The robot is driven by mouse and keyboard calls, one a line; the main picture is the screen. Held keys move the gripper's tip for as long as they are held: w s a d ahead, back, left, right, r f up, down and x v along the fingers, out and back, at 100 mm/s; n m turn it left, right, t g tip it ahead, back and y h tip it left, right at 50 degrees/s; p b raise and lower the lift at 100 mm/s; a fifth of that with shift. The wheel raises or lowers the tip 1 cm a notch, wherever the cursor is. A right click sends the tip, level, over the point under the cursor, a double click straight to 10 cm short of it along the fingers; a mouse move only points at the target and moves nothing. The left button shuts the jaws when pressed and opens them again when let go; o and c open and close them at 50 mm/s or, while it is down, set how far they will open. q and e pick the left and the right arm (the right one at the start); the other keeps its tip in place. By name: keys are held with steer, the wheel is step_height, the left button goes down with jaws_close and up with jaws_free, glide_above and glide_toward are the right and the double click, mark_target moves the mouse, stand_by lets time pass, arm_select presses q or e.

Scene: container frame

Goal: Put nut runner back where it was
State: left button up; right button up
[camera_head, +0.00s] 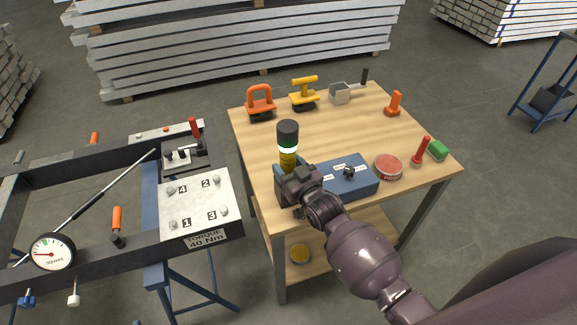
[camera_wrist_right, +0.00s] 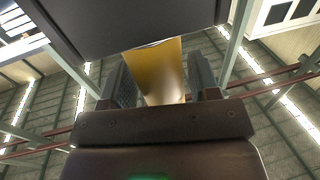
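The nut runner (camera_head: 288,146) is upright, with a black top, a pale and green ring and a yellow body. My right gripper (camera_head: 290,177) is around its yellow body at the left end of the blue box (camera_head: 349,178) on the wooden table. In the right wrist view the yellow body (camera_wrist_right: 158,72) sits between the two fingers, which look closed on it. The gripper hides the tool's lower end, so I cannot tell whether it touches the box or table. My left gripper is not in view.
A dark frame with a numbered plate (camera_head: 200,205) stands left. The table's middle is clear.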

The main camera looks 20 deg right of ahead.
steer(key=shift+o, duration=1)
steer(key=shift+r, duration=0.2)
steer(key=v, duration=1.2)
steer(key=s+d+f+g+h, duration=0.2)
steer(key=s+d+f+g, duration=0.1)
steer(key=s, duration=0.4)
steer(key=s+d+f+m+g+h, duration=0.1)
steer(key=s+d+f+g+h, duration=0.1)
steer(key=s+d+f, duration=0.3)
steer(key=shift+s+f+m+g, duration=0.35)
steer(key=shift+s+f, duration=0.3)
steer(key=shift+s, duration=0.6)
steer(key=shift+a, duration=0.1)
